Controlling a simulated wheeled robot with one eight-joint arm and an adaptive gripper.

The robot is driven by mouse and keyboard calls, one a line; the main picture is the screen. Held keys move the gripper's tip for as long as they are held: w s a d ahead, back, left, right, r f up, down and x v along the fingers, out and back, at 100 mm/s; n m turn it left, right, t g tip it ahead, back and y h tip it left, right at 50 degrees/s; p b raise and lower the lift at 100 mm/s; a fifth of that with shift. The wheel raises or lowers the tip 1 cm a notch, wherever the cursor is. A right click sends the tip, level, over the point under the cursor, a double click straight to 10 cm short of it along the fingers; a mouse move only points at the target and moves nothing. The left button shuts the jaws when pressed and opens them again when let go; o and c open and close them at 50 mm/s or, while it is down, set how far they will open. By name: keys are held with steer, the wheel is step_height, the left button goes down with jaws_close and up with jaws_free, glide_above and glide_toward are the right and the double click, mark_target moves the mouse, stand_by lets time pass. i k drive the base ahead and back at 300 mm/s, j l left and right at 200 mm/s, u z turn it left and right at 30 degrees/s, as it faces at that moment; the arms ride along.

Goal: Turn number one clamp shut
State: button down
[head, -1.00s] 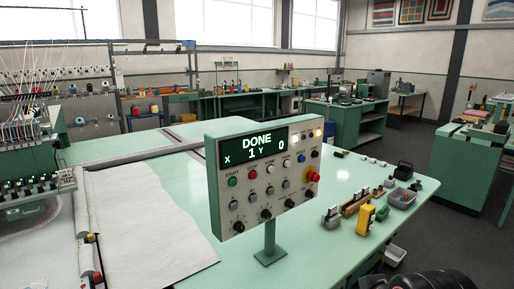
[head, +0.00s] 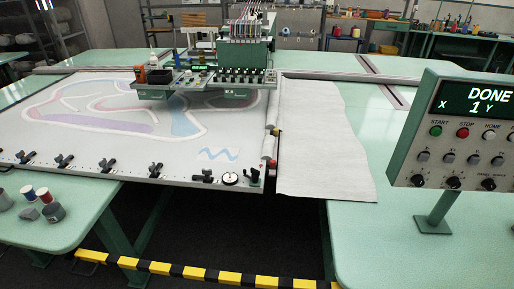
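Several black clamps sit along the front edge of the white tufting frame (head: 150,178). They include a clamp at the far left (head: 27,157), one beside it (head: 64,161), one near the middle (head: 108,166), and one further right (head: 203,176). A black upright part (head: 255,176) stands at the frame's front right corner. No number can be read on any clamp, so I cannot tell which is number one. The clamps are too small to tell open from shut. My gripper is not in view.
A round dial (head: 230,178) sits near the frame's right corner. The tufting head (head: 240,60) stands over the cloth. A control panel (head: 468,125) reading DONE stands at right. A yellow-black barrier (head: 200,273) crosses the floor in front.

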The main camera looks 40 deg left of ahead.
mark_target(207, 172)
steer(key=u, duration=2.1)
steer(key=i+l+z, duration=0.15)
steer(key=i, duration=0.35)
steer(key=i+l+z, duration=0.15)
steer(key=i, duration=0.4)
